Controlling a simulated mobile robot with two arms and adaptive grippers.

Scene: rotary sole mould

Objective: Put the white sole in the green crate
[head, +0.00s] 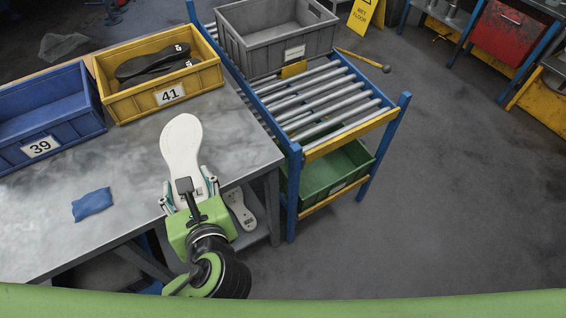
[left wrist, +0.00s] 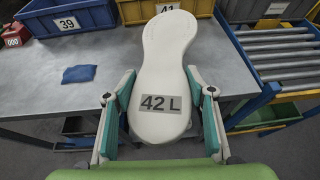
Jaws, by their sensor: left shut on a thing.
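The white sole (head: 181,148) is held by my left gripper (head: 190,190) at the front edge of the metal table, its far end pointing over the tabletop. In the left wrist view the sole (left wrist: 165,60) carries a "42 L" label at its near end, between the two fingers of my left gripper (left wrist: 160,98), which is shut on it. The green crate (head: 362,157) sits on the lower level of the roller rack, to the right of the gripper, partly hidden under the rollers. Part of it shows in the left wrist view (left wrist: 270,115). My right gripper is not in view.
A yellow crate (head: 122,112) marked 41 with black soles and a blue crate (head: 70,125) marked 39 stand on the table (head: 120,165). A grey crate (head: 290,57) sits on the rollers. A blue cloth (head: 92,204) lies on top.

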